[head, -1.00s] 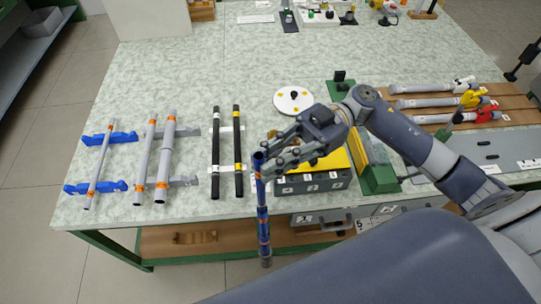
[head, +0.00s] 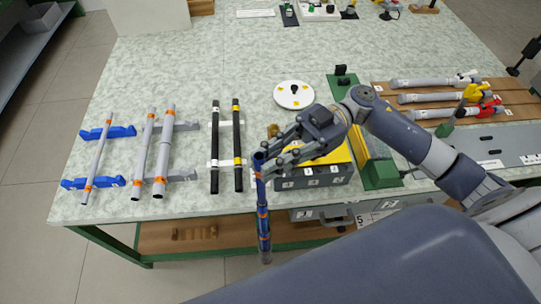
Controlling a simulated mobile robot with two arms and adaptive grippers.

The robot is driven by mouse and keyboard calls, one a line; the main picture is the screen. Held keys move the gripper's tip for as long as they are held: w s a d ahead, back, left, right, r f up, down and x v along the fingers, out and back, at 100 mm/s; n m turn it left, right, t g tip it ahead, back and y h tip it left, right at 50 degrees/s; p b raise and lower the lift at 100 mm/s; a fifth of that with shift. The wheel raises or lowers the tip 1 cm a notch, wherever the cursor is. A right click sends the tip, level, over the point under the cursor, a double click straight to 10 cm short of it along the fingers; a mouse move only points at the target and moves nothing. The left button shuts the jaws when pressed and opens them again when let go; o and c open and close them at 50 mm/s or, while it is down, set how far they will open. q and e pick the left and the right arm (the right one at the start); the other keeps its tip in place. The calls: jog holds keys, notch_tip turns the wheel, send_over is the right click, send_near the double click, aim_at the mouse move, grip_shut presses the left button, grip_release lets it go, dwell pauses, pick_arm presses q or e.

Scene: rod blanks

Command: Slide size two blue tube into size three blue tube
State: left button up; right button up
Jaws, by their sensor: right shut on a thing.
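My right gripper (head: 266,158) is shut on a blue tube (head: 262,198) with orange bands. It grips the tube near its top end, and the tube hangs almost upright in front of the table's front edge. The lower length (head: 264,240) is also blue with orange bands and ends greyish. I cannot tell whether this is one tube or two tubes, one inside the other. No size mark is readable on it. My left gripper is out of view.
Grey tubes with orange bands (head: 164,150) lie on blue and grey cradles at left. Two black rods (head: 238,145) lie beside them. A black-and-yellow box (head: 315,180) stands close right of the gripper. A white disc (head: 294,95) lies behind.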

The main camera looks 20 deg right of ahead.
jog(key=shift+f, duration=0.25)
jog(key=o, duration=0.9)
jog(key=v, duration=1.2)
